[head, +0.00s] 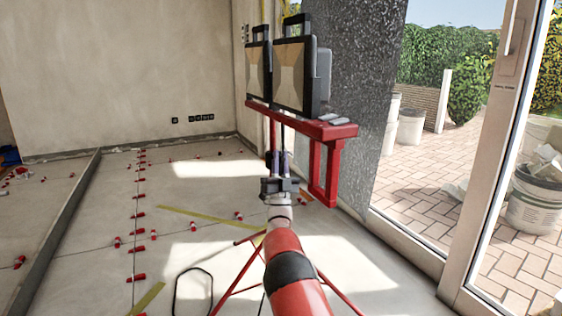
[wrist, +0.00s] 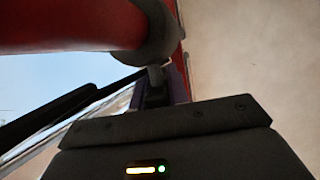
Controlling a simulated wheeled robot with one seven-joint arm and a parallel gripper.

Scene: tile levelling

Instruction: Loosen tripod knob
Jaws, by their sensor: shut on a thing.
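The work-light tripod has a red crossbar (head: 337,131) carrying two dark-framed lamps (head: 295,75), and thin red legs (head: 236,277) spread on the floor. My gripper (head: 279,155) is at the tripod's upright, below the crossbar. In the wrist view the red tripod tube (wrist: 70,25) ends in a dark grey collar (wrist: 158,35). Just below the collar, my gripper (wrist: 158,82) is shut on a small grey knob (wrist: 155,74) between its purple-edged fingers. Much of the knob is hidden by the fingers, and I cannot make it out in the head view.
Red levelling clips (head: 138,214) dot the tiled floor at left, with yellow strips (head: 200,219) lying on it. A dark cable loop (head: 193,288) lies near the tripod legs. A grey speckled wall pillar and the glass door frame (head: 480,200) stand to the right.

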